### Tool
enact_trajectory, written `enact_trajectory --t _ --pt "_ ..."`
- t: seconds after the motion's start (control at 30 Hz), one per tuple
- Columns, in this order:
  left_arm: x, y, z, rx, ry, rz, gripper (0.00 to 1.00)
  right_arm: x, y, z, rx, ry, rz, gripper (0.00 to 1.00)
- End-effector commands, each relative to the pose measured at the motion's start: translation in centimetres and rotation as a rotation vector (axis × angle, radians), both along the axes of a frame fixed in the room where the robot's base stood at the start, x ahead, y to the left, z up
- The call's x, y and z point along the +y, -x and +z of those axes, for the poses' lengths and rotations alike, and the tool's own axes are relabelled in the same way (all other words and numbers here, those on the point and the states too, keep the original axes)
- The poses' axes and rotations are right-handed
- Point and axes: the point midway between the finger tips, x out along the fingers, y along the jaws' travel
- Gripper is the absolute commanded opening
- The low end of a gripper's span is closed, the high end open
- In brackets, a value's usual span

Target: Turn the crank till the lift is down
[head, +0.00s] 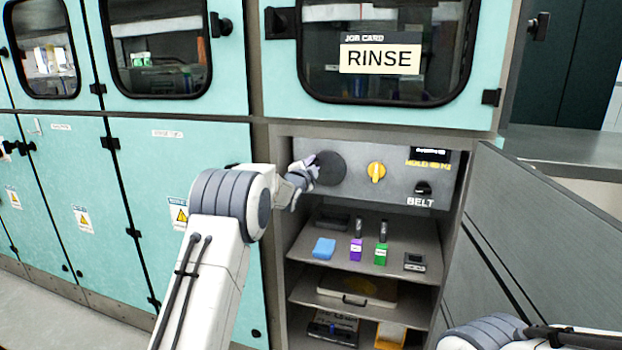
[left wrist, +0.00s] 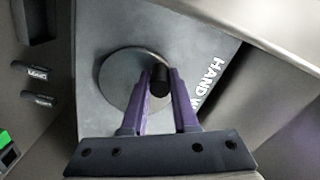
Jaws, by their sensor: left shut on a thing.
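The crank is a dark round disc (head: 329,168) on the grey panel at the upper left of the open cabinet. It also shows in the left wrist view (left wrist: 118,82), with a black handle knob (left wrist: 160,84) standing out near its right edge. My left gripper (head: 311,163) is at the left side of the disc. In the left wrist view its purple fingers (left wrist: 163,74) are on either side of the knob and shut on it. No lift can be made out in either view. My right gripper is out of view; only part of my right arm shows at the lower right.
A yellow knob (head: 376,171) and a BELT switch (head: 423,188) are right of the crank. The shelf below holds a blue block (head: 324,247), a purple bottle (head: 356,249) and a green bottle (head: 381,254). The open door (head: 535,235) bounds the right side.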

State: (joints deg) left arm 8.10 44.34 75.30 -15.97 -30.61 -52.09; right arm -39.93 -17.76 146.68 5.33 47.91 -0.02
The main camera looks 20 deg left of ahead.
Motion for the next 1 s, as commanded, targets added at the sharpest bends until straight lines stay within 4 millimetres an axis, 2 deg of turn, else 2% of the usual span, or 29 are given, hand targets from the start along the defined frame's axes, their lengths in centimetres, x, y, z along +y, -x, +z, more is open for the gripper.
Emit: enact_trajectory --t 0.03,0.6,1.0 --pt "-0.3 0.0 -0.2 -0.004 -0.044 -0.002 0.0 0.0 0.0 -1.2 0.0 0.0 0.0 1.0" --pt "-2.2 0.0 1.2 -0.006 -0.586 -0.002 0.0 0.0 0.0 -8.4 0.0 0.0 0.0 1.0" --pt "-3.9 0.0 1.6 -0.003 -0.966 -0.002 0.0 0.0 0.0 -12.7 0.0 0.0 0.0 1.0"
